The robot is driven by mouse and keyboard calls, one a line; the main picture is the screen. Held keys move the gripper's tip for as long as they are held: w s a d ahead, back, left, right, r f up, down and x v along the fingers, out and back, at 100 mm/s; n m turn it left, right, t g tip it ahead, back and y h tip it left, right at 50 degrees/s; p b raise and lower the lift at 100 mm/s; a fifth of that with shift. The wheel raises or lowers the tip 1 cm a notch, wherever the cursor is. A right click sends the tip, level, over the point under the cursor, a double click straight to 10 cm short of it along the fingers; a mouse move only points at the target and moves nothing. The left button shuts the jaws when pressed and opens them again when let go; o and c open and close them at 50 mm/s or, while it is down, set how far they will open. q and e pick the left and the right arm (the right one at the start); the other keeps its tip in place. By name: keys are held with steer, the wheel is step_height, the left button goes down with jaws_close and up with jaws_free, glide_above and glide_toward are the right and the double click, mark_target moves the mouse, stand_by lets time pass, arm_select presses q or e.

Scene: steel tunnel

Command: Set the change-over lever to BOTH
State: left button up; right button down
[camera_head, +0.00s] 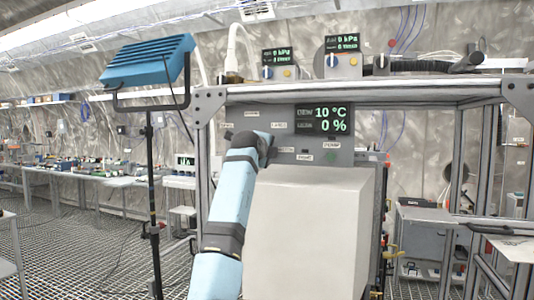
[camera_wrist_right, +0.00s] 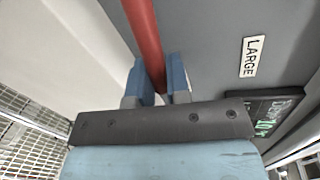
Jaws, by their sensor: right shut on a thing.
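In the right wrist view, the red change-over lever (camera_wrist_right: 142,30) is a round bar that runs between the two blue fingers of my right gripper (camera_wrist_right: 157,75). The gripper is shut on it. A grey panel (camera_wrist_right: 205,35) behind it carries a label reading LARGE (camera_wrist_right: 253,57). In the head view, my pale blue right arm reaches up to the same grey panel (camera_head: 345,156), and its wrist hides the lever. Several small labels on the panel are too small to read surely. My left gripper is not in view.
A display (camera_head: 322,119) on the panel reads 10 °C and 0 %. A large pale box (camera_head: 310,235) stands in front, beside the arm. A blue lamp on a stand (camera_head: 148,62) is at left. A shelf (camera_head: 400,91) with small instruments crosses above the panel.

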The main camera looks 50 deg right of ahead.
steer(key=c, duration=1.1)
jaws_free()
steer(key=b+v, duration=0.1)
steer(key=v, duration=1.2)
steer(key=shift+s+a, duration=0.2)
steer(key=shift+a, duration=0.15)
steer(key=shift+r, duration=0.1)
